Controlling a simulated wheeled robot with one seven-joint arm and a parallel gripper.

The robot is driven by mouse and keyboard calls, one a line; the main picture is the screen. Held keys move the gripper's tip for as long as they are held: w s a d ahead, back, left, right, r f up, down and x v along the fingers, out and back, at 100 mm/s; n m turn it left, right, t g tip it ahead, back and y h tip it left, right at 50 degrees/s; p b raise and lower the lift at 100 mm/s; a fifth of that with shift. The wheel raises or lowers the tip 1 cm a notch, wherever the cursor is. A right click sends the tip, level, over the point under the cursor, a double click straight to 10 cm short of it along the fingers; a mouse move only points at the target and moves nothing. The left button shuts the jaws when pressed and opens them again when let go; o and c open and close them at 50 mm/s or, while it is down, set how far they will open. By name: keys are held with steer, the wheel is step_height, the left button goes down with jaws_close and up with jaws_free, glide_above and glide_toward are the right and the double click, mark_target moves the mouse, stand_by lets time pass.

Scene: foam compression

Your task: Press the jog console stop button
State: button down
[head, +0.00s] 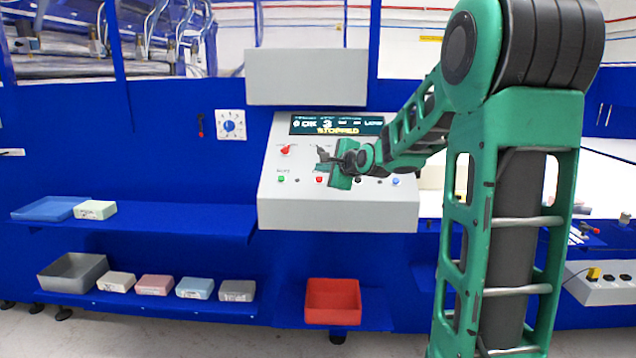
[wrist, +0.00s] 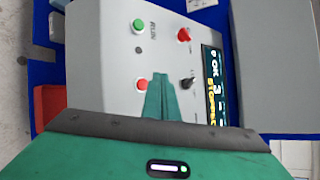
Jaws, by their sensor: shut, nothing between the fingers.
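The jog console (head: 275,205) is a light grey sloped panel with a dark display (head: 300,124) that reads "STOPPED" in yellow. A green button (head: 281,180) sits at its lower left, and a red button (head: 319,180) is to the right of that; its label is too small to read. In the wrist view the green button (wrist: 138,25) and the red button (wrist: 141,85) both show. My gripper (head: 322,158) is shut and empty in front of the panel. In the wrist view its green fingers (wrist: 159,90) lie just beside the red button; I cannot tell whether they touch anything.
A red knob (head: 286,150) and a black knob (wrist: 187,83) are on the same panel, close to the fingers. A blue button (head: 396,181) is at right. A grey board (head: 305,77) stands above the console. A red bin (head: 333,302) and shelf blocks (head: 155,285) are below.

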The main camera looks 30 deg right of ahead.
steer(key=shift+s+a+r, duration=0.25)
steer(key=shift+s+r, duration=0.1)
steer(key=shift+r, duration=0.3)
steer(key=shift+s+a+r, duration=0.2)
steer(key=shift+s+r, duration=0.1)
steer(key=shift+r, duration=0.35)
steer(key=s+a+f+n+g, duration=0.2)
steer(key=s+f+n+g, duration=0.2)
steer(key=s, duration=1)
steer(key=s+a+f+n+g, duration=0.3)
steer(key=s+f+n+g, duration=0.2)
steer(key=s, duration=1)
steer(key=s+a+f+n+g+y, duration=0.1)
steer(key=s+f+n+g, duration=0.4)
steer(key=s, duration=1)
step_height(320, 180, down, 5)
steer(key=a+n, duration=0.1)
steer(key=n, duration=0.2)
steer(key=shift+s+a, duration=0.15)
steer(key=shift+a, duration=0.1)
